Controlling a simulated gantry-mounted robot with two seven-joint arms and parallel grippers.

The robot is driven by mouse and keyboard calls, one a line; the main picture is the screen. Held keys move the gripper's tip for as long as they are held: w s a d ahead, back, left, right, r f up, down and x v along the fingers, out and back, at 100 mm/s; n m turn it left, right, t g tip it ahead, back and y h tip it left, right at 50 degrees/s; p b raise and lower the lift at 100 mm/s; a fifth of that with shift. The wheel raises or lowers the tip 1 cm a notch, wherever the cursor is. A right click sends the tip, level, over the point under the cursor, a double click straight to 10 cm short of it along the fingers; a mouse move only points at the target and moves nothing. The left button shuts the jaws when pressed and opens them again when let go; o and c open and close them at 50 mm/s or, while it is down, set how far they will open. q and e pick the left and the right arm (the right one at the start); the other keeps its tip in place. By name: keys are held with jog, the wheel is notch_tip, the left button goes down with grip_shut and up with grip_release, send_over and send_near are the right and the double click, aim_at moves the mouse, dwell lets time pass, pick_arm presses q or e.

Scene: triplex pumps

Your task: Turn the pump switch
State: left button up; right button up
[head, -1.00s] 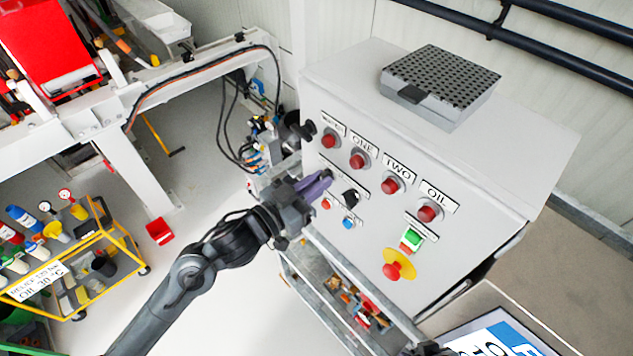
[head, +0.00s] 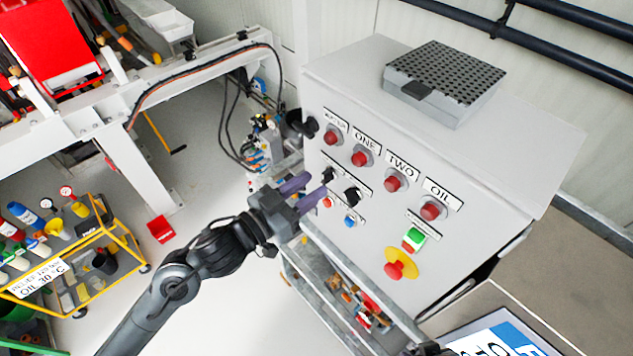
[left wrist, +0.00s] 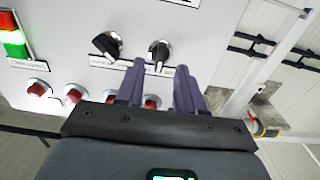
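Two black pump switches, the left one (head: 328,175) and the right one (head: 352,196), sit side by side on the sloping front of the grey control cabinet (head: 480,262). My left gripper (head: 316,186) is open, its two purple fingers apart and empty, pointing at the left switch. In the left wrist view, that switch (left wrist: 159,53) stands just beyond the fingertips (left wrist: 160,68), in line with the gap between them. The other switch (left wrist: 107,44) is left of the fingers there. The fingers look clear of both switches. My right gripper is not recognisable in view.
Red lamps labelled ONE (head: 361,157), TWO (head: 394,182) and OIL (head: 432,210) sit above the switches. A yellow-backed red button (head: 394,270) is lower right. A blue button (head: 350,222) sits below. A metal rail (head: 350,270) runs along the cabinet's lower front.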

pick_arm(q)
jog(key=b+v, duration=0.1)
jog(key=v, duration=0.6)
jog(key=shift+s+a, duration=0.25)
jog(key=shift+s, duration=0.05)
jog(key=s+d+f+n+y+p, duration=0.1)
jog(key=s+d+f+n+p, duration=0.1)
jog(key=s+f+n+p, duration=0.25)
jog(key=s+a+f+n+g+y+p, duration=0.1)
jog(key=s+a+f+g+y, duration=0.3)
jog(key=s+a, duration=0.4)
jog(key=s+a+f+n+g+y+p, duration=0.2)
jog(key=s+a+f+g+y+p, duration=0.2)
jog(key=s+a+f+y, duration=0.3)
jog(key=shift+s+a+f+y+p, duration=0.3)
jog(key=shift+s+a+y, duration=0.3)
jog(key=shift+s, duration=0.3)
